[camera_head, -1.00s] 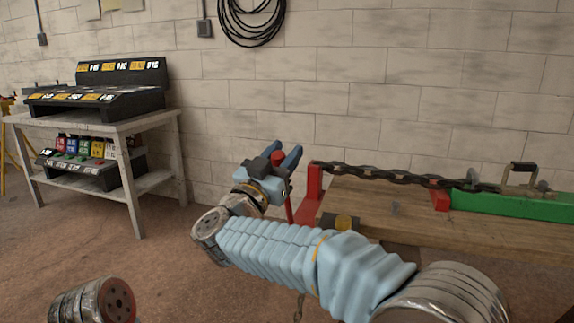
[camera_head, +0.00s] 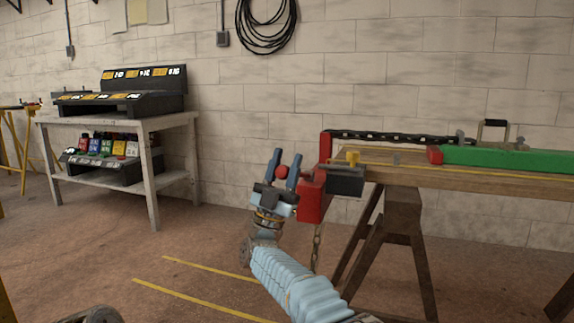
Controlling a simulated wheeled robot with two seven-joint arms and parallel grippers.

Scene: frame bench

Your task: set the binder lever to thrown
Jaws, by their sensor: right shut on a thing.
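My right gripper (camera_head: 284,165) is shut on the round red knob (camera_head: 282,173) of the binder lever, just left of the bench end. The lever's shaft is mostly hidden by the gripper. A red block (camera_head: 311,198), apparently part of the binder, sits right of the gripper, at the end of the wooden bench (camera_head: 470,178). A dark chain (camera_head: 400,138) runs along the bench top from a red upright (camera_head: 325,147) toward a green bar (camera_head: 505,158). My left gripper is out of view.
A dark grey box (camera_head: 345,182) and a yellow knob (camera_head: 352,157) are at the bench end. A loose chain (camera_head: 317,248) hangs below. Wooden trestle legs (camera_head: 403,225) support the bench. A white table (camera_head: 150,122) with dark racks stands left. Floor between is clear.

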